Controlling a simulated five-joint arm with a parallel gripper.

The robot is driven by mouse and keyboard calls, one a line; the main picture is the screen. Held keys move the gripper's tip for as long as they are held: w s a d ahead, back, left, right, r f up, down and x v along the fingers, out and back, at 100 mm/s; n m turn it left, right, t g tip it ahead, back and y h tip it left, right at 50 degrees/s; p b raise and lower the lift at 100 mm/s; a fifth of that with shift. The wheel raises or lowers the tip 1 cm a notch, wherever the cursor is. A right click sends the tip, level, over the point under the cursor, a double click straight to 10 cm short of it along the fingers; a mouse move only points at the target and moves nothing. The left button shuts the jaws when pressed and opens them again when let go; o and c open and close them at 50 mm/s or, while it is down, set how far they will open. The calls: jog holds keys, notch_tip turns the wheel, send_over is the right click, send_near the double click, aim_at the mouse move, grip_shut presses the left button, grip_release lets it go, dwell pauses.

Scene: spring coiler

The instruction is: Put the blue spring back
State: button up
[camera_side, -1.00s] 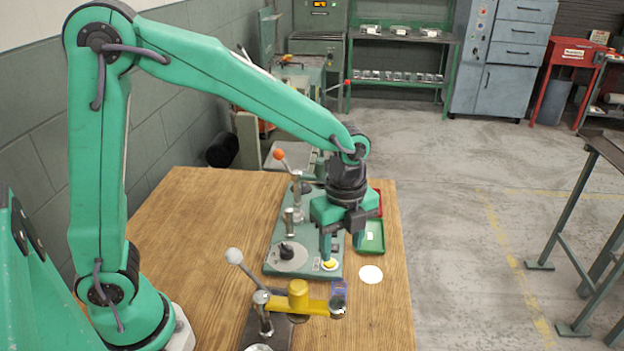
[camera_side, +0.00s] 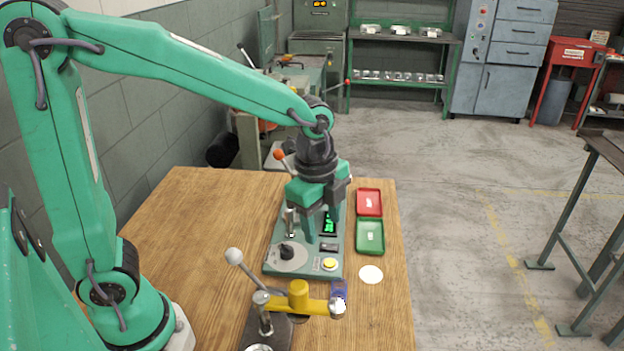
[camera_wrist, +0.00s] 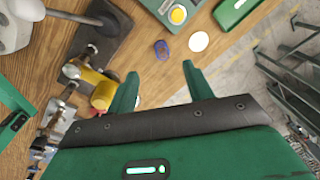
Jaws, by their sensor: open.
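The blue spring (camera_side: 339,290) is a small blue-purple coil standing on the wooden table, close to the end of the yellow arm of the front lever device in the side view. In the wrist view the blue spring (camera_wrist: 162,48) shows from above as a dark blue ring, next to a white disc (camera_wrist: 198,41). My gripper (camera_side: 320,222) is over the green coiler (camera_side: 300,268), behind the spring and above its level. In the wrist view my gripper (camera_wrist: 160,75) has its two fingers apart with nothing between them.
A red tray (camera_side: 369,197) and a green tray (camera_side: 370,251) lie along the table's right side. The white disc (camera_side: 371,274) lies in front of them. The lever device (camera_side: 298,302) and an orange-knobbed lever (camera_side: 279,154) stand up from the table. The table's left part is clear.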

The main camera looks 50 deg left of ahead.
jog(key=s+a+r+n+t, duration=0.2)
jog(key=s+a+r+n, duration=0.1)
jog(key=s+n, duration=0.3)
jog(key=s+a+r+n+t, duration=0.2)
jog(key=s+a+r+n, duration=0.2)
jog(key=n, duration=0.6)
jog(key=shift+s+a, duration=0.95)
jog(key=shift+a, duration=0.05)
